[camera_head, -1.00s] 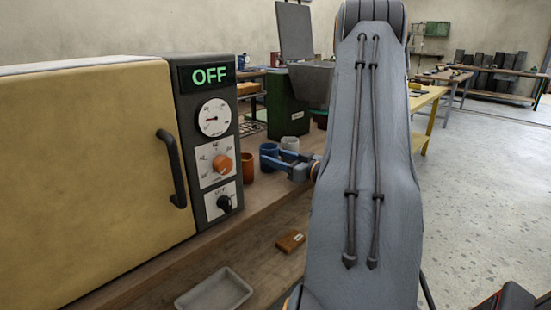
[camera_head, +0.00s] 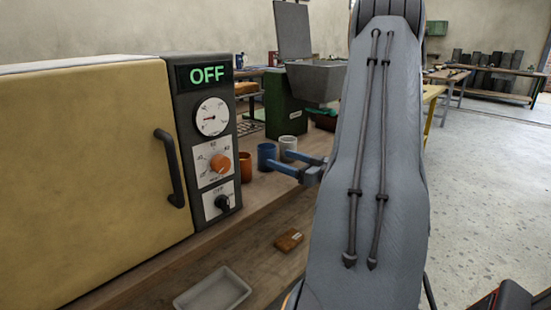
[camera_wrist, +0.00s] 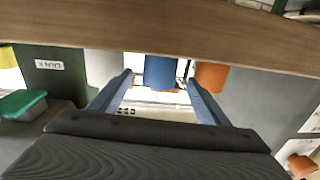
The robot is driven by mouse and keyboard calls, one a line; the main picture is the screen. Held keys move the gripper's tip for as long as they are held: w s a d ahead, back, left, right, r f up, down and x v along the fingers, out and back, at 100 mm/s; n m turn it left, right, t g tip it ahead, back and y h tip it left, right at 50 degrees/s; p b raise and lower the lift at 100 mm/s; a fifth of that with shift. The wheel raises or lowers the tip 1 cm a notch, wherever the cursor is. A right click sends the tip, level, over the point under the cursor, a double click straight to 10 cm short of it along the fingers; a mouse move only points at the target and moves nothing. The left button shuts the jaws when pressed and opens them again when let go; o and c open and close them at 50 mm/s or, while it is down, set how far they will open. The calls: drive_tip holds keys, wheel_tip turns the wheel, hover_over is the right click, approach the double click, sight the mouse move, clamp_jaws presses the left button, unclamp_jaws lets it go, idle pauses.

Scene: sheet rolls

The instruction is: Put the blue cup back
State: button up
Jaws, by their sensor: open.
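The blue cup (camera_head: 266,156) stands upright on the wooden bench, between an orange-brown cup (camera_head: 245,167) and a pale grey cup (camera_head: 288,148). My gripper (camera_head: 280,159) is open and empty, to the right of the blue cup with its fingers pointing toward it. In the wrist view, which looks upside down, the blue cup (camera_wrist: 160,72) shows in the gap between and beyond the fingertips. The orange cup (camera_wrist: 210,76) and grey cup (camera_wrist: 104,66) flank it. The cups' bases are partly hidden by the bench edge there.
A yellow oven (camera_head: 90,180) with a dark control panel reading OFF stands close to the left of the cups. A green machine (camera_head: 287,112) stands behind them. A grey tray (camera_head: 213,290) and a small brown block (camera_head: 289,240) lie lower down in front.

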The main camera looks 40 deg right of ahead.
drive_tip(key=s, duration=0.5)
drive_tip(key=s+d, duration=0.1)
drive_tip(key=s, duration=0.1)
drive_tip(key=shift+s, duration=0.15)
idle(0.3)
